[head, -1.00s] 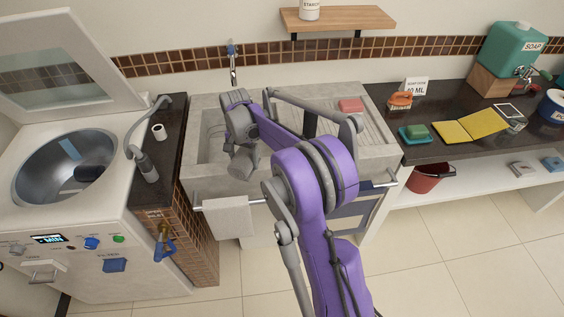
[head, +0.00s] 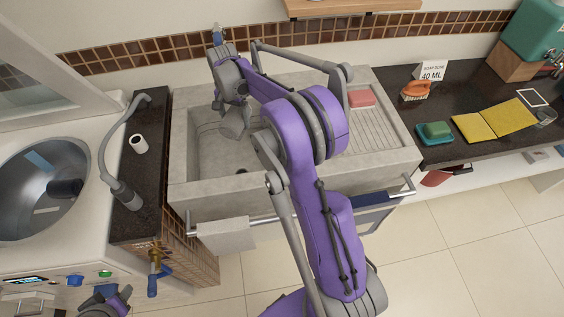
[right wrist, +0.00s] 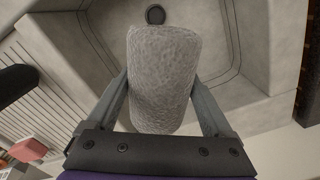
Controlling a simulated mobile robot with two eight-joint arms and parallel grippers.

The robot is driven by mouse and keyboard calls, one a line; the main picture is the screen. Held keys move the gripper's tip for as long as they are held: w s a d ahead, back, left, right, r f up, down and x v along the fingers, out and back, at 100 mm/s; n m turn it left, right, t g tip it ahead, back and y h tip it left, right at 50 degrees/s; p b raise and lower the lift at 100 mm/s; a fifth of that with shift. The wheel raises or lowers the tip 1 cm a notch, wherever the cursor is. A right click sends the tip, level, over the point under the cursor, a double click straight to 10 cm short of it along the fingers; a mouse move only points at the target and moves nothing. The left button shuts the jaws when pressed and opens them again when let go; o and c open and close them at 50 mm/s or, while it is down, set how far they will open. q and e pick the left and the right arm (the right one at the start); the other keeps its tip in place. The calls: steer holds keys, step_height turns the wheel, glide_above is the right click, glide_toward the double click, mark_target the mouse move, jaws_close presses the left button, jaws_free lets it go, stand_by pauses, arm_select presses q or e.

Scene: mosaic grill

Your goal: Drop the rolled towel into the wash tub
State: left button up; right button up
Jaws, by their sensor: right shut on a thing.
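The rolled towel (right wrist: 163,80) is a light grey, rough-textured roll. My right gripper (right wrist: 160,100) is shut on it, one finger along each side. In the head view the towel (head: 234,124) hangs under the right gripper (head: 226,103), above the left basin of the grey stone wash tub (head: 205,143). The basin's dark drain (right wrist: 155,15) shows just beyond the towel in the right wrist view. Whether the towel touches the tub cannot be told. Part of my left gripper (head: 105,300) shows at the bottom left edge; its fingers are unclear.
A ribbed draining side (head: 375,130) with a red soap bar (head: 361,98) lies right of the basin. A faucet (head: 217,36) stands behind it. A cloth (head: 222,235) hangs on the front rail. A washing machine's round drum (head: 40,190) is at the left.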

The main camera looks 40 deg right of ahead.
mark_target(234, 113)
steer(key=shift+s+a+f, duration=0.1)
steer(key=shift+s+f, duration=0.1)
steer(key=shift+f, duration=0.4)
arm_select(q)
steer(key=s+f+b, duration=0.2)
steer(key=f, duration=0.1)
steer(key=shift+a, duration=0.1)
arm_select(e)
step_height(234, 113, down, 5)
steer(key=shift+r, duration=0.2)
steer(key=o, duration=1.2)
steer(key=shift+c, duration=0.2)
arm_select(q)
steer(key=shift+w, duration=0.1)
arm_select(e)
steer(key=shift+r, duration=0.1)
arm_select(q)
steer(key=shift+r, duration=0.15)
arm_select(e)
step_height(234, 113, up, 11)
steer(key=shift+f, duration=0.15)
